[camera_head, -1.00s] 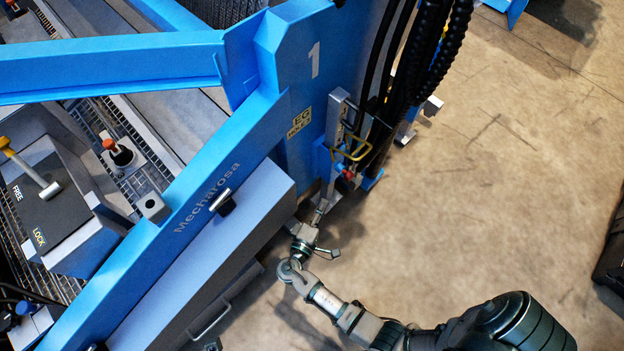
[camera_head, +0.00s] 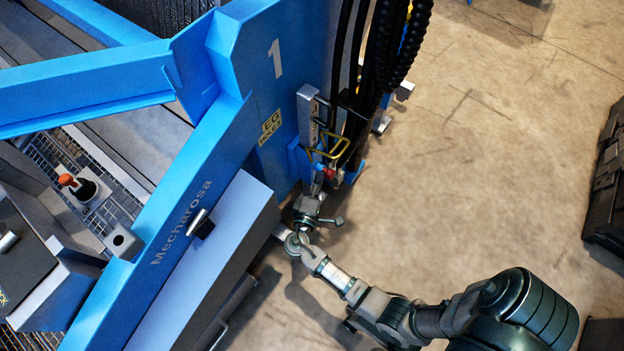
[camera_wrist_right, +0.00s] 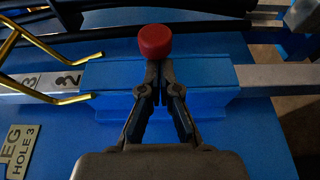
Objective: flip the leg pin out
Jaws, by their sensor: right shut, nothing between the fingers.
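The leg pin's red knob (camera_head: 329,173) sits at the blue bracket low on the machine's leg; it also shows in the right wrist view (camera_wrist_right: 155,41). A bent yellow handle (camera_head: 338,148) is beside it, and appears at the left of the wrist view (camera_wrist_right: 45,70). My right gripper (camera_head: 316,190) is just short of the red knob. In the wrist view its fingertips (camera_wrist_right: 154,68) are together and empty, right below the knob; I cannot tell whether they touch it. The pin's shaft is hidden. My left gripper is not in view.
A grey numbered leg bar (camera_wrist_right: 60,80) runs through the blue bracket (camera_wrist_right: 215,85). Black hoses (camera_head: 385,60) hang close to the leg. The machine's blue frame (camera_head: 190,215) fills the left. A black case (camera_head: 606,185) stands at far right; the floor between is clear.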

